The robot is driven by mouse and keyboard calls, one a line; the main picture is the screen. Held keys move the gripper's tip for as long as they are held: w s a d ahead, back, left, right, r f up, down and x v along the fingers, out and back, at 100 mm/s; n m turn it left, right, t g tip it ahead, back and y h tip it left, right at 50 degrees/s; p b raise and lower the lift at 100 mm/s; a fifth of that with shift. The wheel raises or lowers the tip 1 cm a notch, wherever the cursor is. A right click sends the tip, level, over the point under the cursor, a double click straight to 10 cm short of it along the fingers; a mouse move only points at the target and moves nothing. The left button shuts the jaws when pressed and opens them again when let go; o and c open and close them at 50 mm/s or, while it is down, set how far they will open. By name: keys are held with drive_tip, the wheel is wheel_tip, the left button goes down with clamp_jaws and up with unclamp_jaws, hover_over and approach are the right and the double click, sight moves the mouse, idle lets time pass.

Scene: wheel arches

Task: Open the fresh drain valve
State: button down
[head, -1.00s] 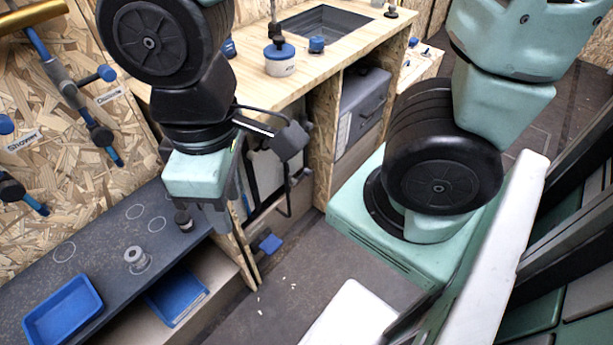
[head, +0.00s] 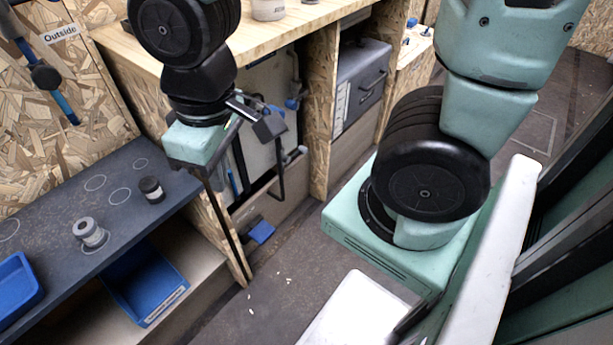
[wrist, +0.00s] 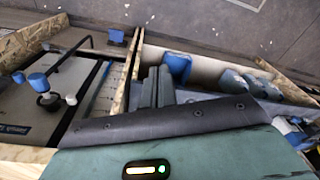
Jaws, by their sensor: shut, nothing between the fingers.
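In the wrist view, a small valve with a blue handle (wrist: 38,82) and white fittings sits by a pale panel (wrist: 25,125) at the left. The panel's lettering is too small to read surely, so I cannot tell whether this is the fresh drain valve. My gripper (wrist: 158,82) is shut and empty, its two grey fingers together, to the right of that valve and apart from it. In the head view, pipes with a blue-grey fitting (head: 293,103) show in the open cabinet under the worktop, behind my wrist. My fingertips are not clear there.
A wooden worktop (head: 285,32) overhangs the cabinet. A dark bench (head: 125,205) at the left carries a grey spool (head: 90,232) and a dark cylinder (head: 151,189). A blue tray (head: 150,285) lies below it. A grey case (head: 362,80) stands right of the cabinet. The floor in front has room.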

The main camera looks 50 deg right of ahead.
drive_tip(key=w+d+f+m+g+y+b, duration=0.1)
drive_tip(key=w+d+f+m+y+b, duration=0.35)
drive_tip(key=f+b, duration=1.1)
drive_tip(key=w+d+f+m+g+y+b, duration=0.1)
drive_tip(key=w+d+f+m+b, duration=0.2)
drive_tip(key=d+f+m+b, duration=1.15)
drive_tip(key=w+a+f+n+g+y+b, duration=0.1)
drive_tip(key=w+a+f+n+y+b, duration=0.45)
drive_tip(key=f, duration=1.85)
drive_tip(key=w+d+f+m+t+y+b, duration=0.1)
drive_tip(key=w+d+m+t+y, duration=0.2)
drive_tip(key=d+m+t, duration=0.35)
drive_tip(key=w+d+f+m+t+y+b, duration=0.1)
drive_tip(key=w+d+f+m+t+y, duration=0.15)
drive_tip(key=d+m+t, duration=0.45)
drive_tip(key=s+d+f+m+t+h, duration=0.1)
drive_tip(key=s+d+m+t+h, duration=0.1)
drive_tip(key=d+m+t+h, duration=0.7)
drive_tip(key=s+d+f+m+t+h, duration=0.2)
drive_tip(key=d+m+t+h, duration=0.3)
drive_tip(key=d+t+h, duration=0.45)
drive_tip(key=w+d+r+g+y+p, duration=0.1)
drive_tip(key=w+r+g+p, duration=0.1)
drive_tip(key=w+r, duration=0.5)
drive_tip(key=shift+r+g+p, duration=0.4)
drive_tip(key=shift+r+p, duration=0.5)
drive_tip(key=shift+r, duration=1.2)
